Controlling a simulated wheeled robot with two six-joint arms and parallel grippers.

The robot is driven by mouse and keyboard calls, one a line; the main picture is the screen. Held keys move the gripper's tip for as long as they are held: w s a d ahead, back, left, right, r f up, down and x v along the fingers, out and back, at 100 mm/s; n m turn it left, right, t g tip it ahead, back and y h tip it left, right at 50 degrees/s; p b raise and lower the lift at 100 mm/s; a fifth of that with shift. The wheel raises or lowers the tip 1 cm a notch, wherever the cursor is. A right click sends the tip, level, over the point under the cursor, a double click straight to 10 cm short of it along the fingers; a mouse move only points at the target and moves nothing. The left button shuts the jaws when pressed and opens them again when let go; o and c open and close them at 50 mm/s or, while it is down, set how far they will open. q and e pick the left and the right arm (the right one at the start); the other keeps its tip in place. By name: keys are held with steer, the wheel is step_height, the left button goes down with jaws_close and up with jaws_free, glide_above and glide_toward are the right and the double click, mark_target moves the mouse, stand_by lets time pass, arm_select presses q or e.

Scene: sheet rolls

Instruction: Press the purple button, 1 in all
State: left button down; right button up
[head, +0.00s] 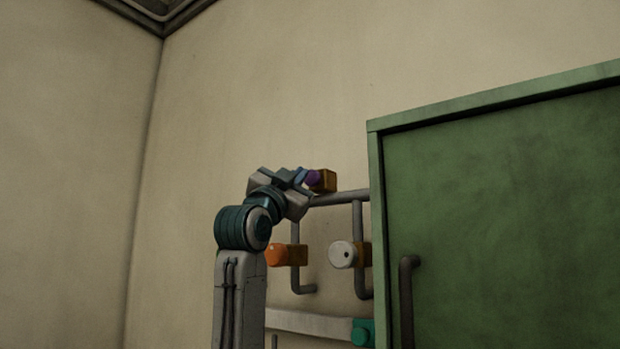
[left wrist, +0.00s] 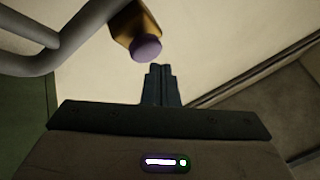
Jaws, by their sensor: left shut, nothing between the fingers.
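The purple button (head: 314,178) is a rounded cap on a yellow-brown block (head: 327,181), mounted on a grey pipe frame against the wall. It also shows in the left wrist view (left wrist: 147,49), near the top middle. My left gripper (head: 303,176) is shut and empty, with its fingertips close to the button in the head view. In the left wrist view the shut fingers (left wrist: 161,70) point toward the button, just below and right of it. I cannot tell for sure whether they touch. My right gripper is not in view.
An orange knob (head: 278,254) and a white round knob (head: 342,254) sit lower on the pipes. A teal knob (head: 362,333) is at the bottom. A green cabinet (head: 500,200) with a dark handle (head: 407,300) fills the right. The wall left of my arm is clear.

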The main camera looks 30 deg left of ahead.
arm_select(q)
steer(key=shift+w, duration=0.35)
steer(key=shift+w+p, duration=0.45)
steer(key=shift+w, duration=0.05)
stand_by(0.8)
steer(key=shift+s, duration=0.1)
steer(key=shift+s+f+b, duration=0.1)
steer(key=shift+s+b, duration=0.25)
steer(key=shift+s, duration=0.35)
steer(key=shift+s, duration=0.1)
steer(key=s, duration=0.2)
steer(key=s+b, duration=0.1)
steer(key=s, duration=0.2)
steer(key=shift+a+b, duration=0.2)
steer(key=shift+b, duration=0.1)
